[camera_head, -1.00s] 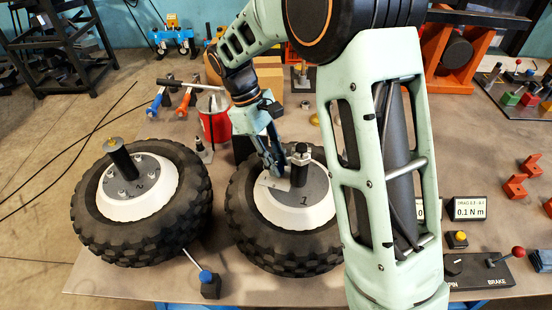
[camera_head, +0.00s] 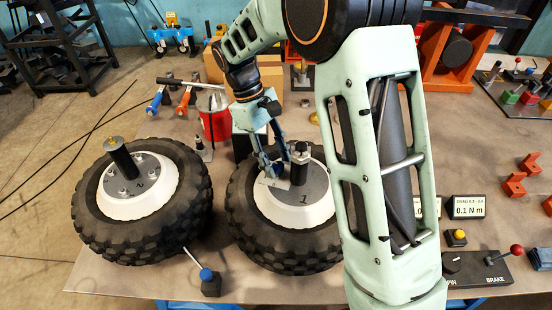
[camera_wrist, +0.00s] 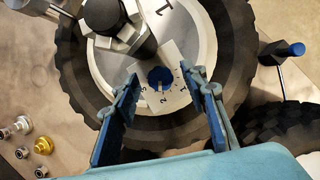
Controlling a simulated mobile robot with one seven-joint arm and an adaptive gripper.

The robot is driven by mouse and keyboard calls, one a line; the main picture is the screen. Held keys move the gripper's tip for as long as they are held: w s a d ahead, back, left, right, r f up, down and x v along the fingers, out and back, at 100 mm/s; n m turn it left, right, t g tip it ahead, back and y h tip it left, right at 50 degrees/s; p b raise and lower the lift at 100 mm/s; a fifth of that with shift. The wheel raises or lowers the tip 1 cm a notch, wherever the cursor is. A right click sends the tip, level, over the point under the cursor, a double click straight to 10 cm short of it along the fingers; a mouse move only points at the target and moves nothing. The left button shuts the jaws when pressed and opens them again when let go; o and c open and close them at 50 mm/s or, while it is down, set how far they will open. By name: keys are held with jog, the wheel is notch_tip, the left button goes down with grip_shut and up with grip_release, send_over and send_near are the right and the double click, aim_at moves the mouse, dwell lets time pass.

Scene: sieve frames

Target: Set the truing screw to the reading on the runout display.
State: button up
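The truing screw is a blue round head (camera_wrist: 160,78) with a pale slot, set in a white numbered plate (camera_wrist: 172,98) on wheel 1's white rim. The slot's pale mark points down in the wrist view, towards the 2 side of the plate; the exact reading is unclear. My gripper (camera_wrist: 162,76) is open, its two blue fingers on either side of the screw and apart from it. In the head view my gripper (camera_head: 275,174) is over the plate on wheel 1 (camera_head: 255,240). One display (camera_head: 430,207) is mostly hidden by my arm; only ".0" shows.
A second display (camera_head: 468,207) reads 0.1 N m, marked DRAG. Below it are a yellow button (camera_head: 459,237) and a SPIN/BRAKE box (camera_head: 480,267) with a red-knobbed lever. Wheel 1's upright hub post (camera_head: 300,165) stands close beside my gripper. Wheel 2 (camera_head: 140,235) lies left.

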jog(key=v, duration=1.2)
dwell(0.3)
